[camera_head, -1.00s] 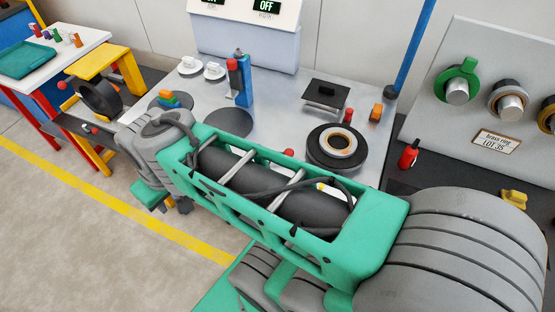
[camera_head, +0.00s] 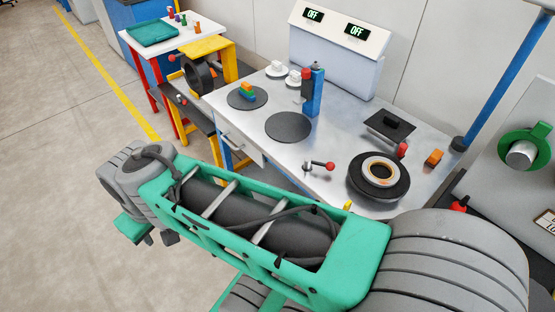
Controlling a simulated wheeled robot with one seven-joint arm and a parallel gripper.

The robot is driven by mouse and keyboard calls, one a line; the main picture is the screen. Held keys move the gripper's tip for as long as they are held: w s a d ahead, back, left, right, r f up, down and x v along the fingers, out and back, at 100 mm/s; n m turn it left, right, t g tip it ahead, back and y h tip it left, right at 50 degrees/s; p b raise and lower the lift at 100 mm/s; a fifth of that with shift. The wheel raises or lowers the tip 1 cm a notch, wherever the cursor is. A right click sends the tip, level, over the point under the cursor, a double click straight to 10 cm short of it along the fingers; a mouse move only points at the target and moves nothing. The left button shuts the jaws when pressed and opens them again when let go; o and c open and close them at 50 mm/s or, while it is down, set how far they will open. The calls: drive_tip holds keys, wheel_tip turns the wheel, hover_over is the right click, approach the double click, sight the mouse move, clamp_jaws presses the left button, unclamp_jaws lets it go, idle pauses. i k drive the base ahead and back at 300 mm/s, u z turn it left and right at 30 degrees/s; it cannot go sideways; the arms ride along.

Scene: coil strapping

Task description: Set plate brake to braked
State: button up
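A round black plate (camera_head: 358,196) lies on the grey workbench, right of its middle. A coil ring (camera_head: 380,170), pale with a tan inner edge, lies flat on it. Just left of the plate stands a small metal lever with a red ball knob (camera_head: 330,166), its arm pointing right. A red-ended piece (camera_head: 402,150) stands at the plate's back right. No label shows which one is the plate brake, and I cannot tell its setting. My green and grey arm crosses the foreground.
The bench (camera_head: 225,132) also bears two dark discs, a blue post (camera_head: 314,92), white cups and a black block (camera_head: 395,125). A console (camera_head: 338,50) behind reads OFF twice. A blue pole (camera_head: 505,70) rises at right. Open floor (camera_head: 60,190) lies left.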

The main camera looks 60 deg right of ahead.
sight(331, 165)
drive_tip(key=u, duration=0.15)
drive_tip(key=i, duration=0.25)
drive_tip(key=z, duration=2.6)
drive_tip(key=k, duration=0.4)
drive_tip(key=u, duration=1.05)
drive_tip(key=i, duration=1)
